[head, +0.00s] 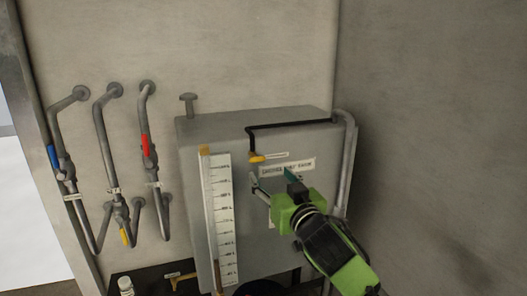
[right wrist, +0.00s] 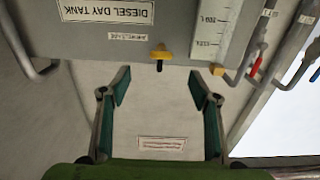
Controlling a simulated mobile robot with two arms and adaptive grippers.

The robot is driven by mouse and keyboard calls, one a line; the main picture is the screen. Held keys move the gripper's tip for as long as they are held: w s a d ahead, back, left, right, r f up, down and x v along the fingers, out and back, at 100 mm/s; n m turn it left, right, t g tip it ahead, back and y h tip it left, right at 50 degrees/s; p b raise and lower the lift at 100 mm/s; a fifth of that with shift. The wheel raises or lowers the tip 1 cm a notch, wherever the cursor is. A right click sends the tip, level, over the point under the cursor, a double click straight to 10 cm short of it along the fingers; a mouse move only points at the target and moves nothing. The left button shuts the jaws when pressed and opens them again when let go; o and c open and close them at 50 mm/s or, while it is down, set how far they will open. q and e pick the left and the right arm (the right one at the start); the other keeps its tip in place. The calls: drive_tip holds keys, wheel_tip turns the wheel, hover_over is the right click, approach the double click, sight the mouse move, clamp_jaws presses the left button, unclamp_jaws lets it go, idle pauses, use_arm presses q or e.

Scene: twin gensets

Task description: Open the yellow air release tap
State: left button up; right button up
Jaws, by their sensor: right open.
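The yellow tap (head: 257,158) sits at the lower end of a thin black pipe (head: 290,124) on the front of the grey tank (head: 190,165). A small label is beside it. In the right wrist view the tap (right wrist: 160,54) appears upside down, beyond the fingertips and roughly centred between them. My right gripper (head: 272,178) is open and empty, just below the tap in the head view and apart from it. Its two fingers (right wrist: 159,88) show spread in the wrist view. My left gripper is not in view.
A scale strip (head: 222,222) runs down the tank front, left of the tap. A grey pipe (head: 347,165) runs along the tank's right side. Wall pipes on the left carry blue (head: 53,157), red (head: 145,145) and yellow (head: 124,237) handles.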

sight(258, 160)
drive_tip(key=p+x, duration=0.3)
drive_tip(key=x, duration=0.8)
drive_tip(key=shift+a+p, duration=0.15)
drive_tip(key=shift+p, duration=0.2)
drive_tip(key=shift+x, duration=0.95)
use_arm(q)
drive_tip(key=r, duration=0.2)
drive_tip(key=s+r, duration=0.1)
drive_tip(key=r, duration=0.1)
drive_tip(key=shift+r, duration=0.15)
use_arm(e)
drive_tip(key=shift+f, duration=0.1)
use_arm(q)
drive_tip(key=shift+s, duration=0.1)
use_arm(e)
drive_tip(key=c, duration=1.1)
